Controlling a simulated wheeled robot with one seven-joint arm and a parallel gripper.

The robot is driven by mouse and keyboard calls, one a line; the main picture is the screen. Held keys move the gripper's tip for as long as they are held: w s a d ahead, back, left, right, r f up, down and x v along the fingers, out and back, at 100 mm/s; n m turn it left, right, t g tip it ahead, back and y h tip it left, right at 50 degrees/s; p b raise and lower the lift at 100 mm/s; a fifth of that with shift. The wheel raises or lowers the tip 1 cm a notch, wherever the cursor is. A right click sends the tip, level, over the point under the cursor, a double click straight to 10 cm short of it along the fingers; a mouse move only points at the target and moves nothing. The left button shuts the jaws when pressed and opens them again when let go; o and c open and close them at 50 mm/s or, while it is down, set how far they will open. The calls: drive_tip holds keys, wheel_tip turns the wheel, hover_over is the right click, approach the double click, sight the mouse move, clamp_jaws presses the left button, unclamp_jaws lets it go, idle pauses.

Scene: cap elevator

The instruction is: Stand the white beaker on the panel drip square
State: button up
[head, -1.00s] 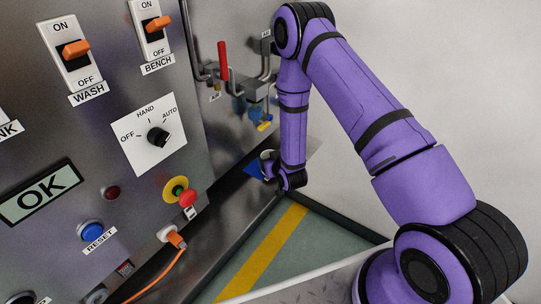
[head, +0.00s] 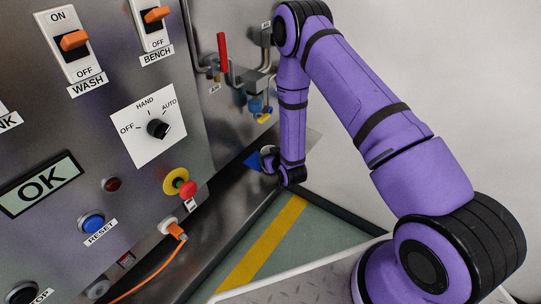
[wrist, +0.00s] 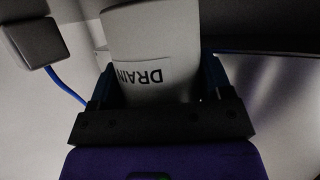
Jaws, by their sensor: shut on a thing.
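The white beaker (wrist: 150,50) is between the two dark blue fingers of my gripper (wrist: 159,78) in the wrist view. A black-lettered DRAIN label shows on it, upside down in that picture. The gripper is shut on the beaker. In the head view my gripper (head: 268,162) is at the far end of the arm, low by the metal panel, and mostly hidden by my own wrist. A small blue patch (head: 252,160) shows just left of it. I cannot tell whether this is the panel drip square or how far the beaker is from it.
The panel (head: 100,150) on the left carries switches, an orange plug with a cable (head: 150,275), and a red stop button (head: 186,188). Pipes and a red-handled valve (head: 222,55) stand above my gripper. A green floor with a yellow stripe (head: 262,250) lies below.

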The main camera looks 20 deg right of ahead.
drive_tip(key=shift+f, duration=0.5)
drive_tip(key=o, duration=1)
drive_tip(key=shift+c, duration=0.2)
drive_tip(key=v, duration=1.1)
drive_tip(key=shift+w, duration=0.1)
